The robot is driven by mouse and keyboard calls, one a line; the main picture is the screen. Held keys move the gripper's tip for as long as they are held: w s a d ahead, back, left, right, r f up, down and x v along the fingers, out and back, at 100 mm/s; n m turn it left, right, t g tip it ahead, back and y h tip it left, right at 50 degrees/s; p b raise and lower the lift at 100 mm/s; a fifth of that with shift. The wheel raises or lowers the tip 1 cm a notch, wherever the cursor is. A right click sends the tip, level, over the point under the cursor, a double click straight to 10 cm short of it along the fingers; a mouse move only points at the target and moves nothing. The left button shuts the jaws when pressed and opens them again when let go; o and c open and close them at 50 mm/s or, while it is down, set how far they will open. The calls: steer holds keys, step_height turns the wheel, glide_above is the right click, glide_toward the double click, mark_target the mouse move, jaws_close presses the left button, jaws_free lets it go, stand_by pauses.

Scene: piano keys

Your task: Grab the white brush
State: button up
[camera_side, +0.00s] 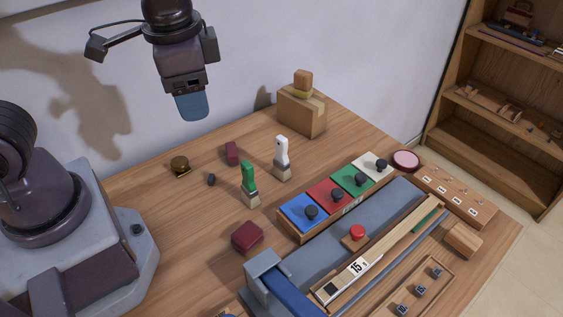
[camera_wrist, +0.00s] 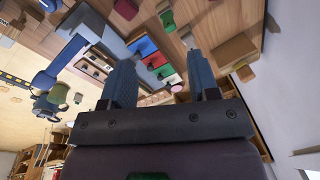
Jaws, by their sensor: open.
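The white brush (camera_side: 282,159) stands upright on the wooden table, bristles down, in the side view. A green-handled brush (camera_side: 249,187) stands to its left and nearer the camera. My gripper (camera_side: 192,106) is high above the table, up and left of the white brush and well apart from it. In the wrist view my gripper's two blue fingers (camera_wrist: 162,78) are spread with nothing between them. A small pale shape beyond the fingers appears to be the white brush, close to the green one (camera_wrist: 166,14).
A tray of coloured panels with dark knobs (camera_side: 338,194) lies right of the brushes. A wooden block stack (camera_side: 302,112) stands behind. A shelf (camera_side: 500,110) stands at the right.

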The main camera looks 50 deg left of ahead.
steer(key=w+d+f+m+g+y, duration=0.2)
steer(key=w+d+f+m+y, duration=0.3)
steer(key=f, duration=0.4)
steer(key=m+t+y, duration=0.3)
steer(key=m+y, duration=0.3)
steer(key=m, duration=0.4)
glide_toward(278, 140)
steer(key=s+f, duration=0.1)
steer(key=f, duration=0.1)
steer(key=s+d+f, duration=0.1)
steer(key=s+f, duration=0.1)
steer(key=shift+s+d+f, duration=0.1)
steer(key=shift+s, duration=0.1)
steer(key=w, duration=0.1)
steer(key=w+r+m+t, duration=0.1)
steer(key=w+r, duration=0.1)
steer(key=shift+w+d+m+t+y, duration=0.2)
steer(key=shift+d+m+t+y, duration=0.1)
steer(key=shift+a+m, duration=0.3)
steer(key=x, duration=1.2)
steer(key=shift+s+a+r, duration=0.15)
steer(key=shift+a+r, duration=0.05)
steer(key=shift+a, duration=0.25)
jaws_close()
